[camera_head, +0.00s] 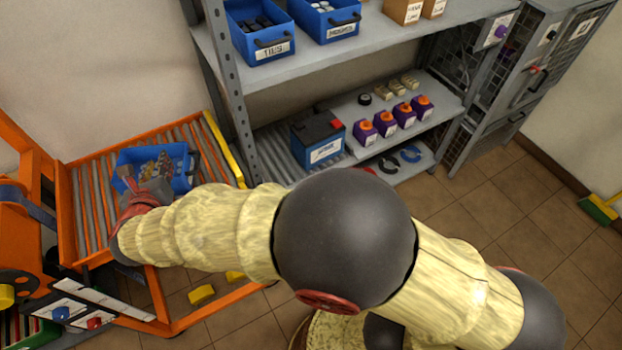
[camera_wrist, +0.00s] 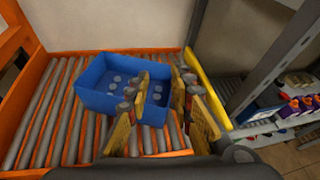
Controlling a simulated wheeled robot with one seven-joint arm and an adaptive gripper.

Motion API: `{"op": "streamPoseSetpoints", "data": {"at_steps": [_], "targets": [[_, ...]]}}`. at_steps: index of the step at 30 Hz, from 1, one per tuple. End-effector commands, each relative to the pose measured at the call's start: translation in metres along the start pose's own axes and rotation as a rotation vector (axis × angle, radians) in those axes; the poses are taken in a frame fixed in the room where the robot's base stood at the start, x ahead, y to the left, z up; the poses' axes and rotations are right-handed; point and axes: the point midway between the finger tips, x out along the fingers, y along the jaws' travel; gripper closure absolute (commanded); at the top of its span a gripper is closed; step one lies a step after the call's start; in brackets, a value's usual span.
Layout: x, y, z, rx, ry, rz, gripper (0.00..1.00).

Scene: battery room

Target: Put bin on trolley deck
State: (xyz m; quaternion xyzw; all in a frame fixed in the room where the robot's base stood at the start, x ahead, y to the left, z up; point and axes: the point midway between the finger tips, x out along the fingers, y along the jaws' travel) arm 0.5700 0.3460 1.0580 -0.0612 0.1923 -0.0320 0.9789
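The blue bin (camera_head: 181,168) sits on the grey rollers of an orange-framed deck (camera_head: 92,205), near its back. In the wrist view the bin (camera_wrist: 98,92) rests on the rollers (camera_wrist: 52,115), with small grey round items on its floor. My gripper (camera_head: 150,185) is at the bin's near left part in the head view. In the wrist view my gripper (camera_wrist: 165,105) has its yellow-padded fingers spread apart, with the bin's near right corner between or just beyond them. I cannot tell whether a finger touches the bin. My arm hides part of the deck.
A yellow bar (camera_head: 224,148) edges the deck's right side, close to the shelf post (camera_head: 228,90). The grey shelf holds blue bins (camera_head: 262,45), a battery (camera_head: 318,138) and purple boxes (camera_head: 384,123). Bare rollers lie left of the bin.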

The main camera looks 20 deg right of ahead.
Motion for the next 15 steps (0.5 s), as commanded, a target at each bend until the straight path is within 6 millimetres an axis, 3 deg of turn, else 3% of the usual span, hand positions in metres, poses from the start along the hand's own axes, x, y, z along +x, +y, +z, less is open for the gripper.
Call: {"op": "streamPoseSetpoints", "data": {"at_steps": [1,3,7,11,15], "targets": [[0.003,-0.012,0.037,-0.095,-0.028,0.058,0.77],[0.0,-0.025,0.079,-0.306,-0.078,0.159,0.77],[-0.025,-0.063,0.131,-0.775,-0.193,0.31,0.77],[-0.068,-0.116,0.141,-1.291,-0.296,0.411,0.77],[-0.124,-0.188,0.105,-1.874,-0.343,0.512,0.77]]}}
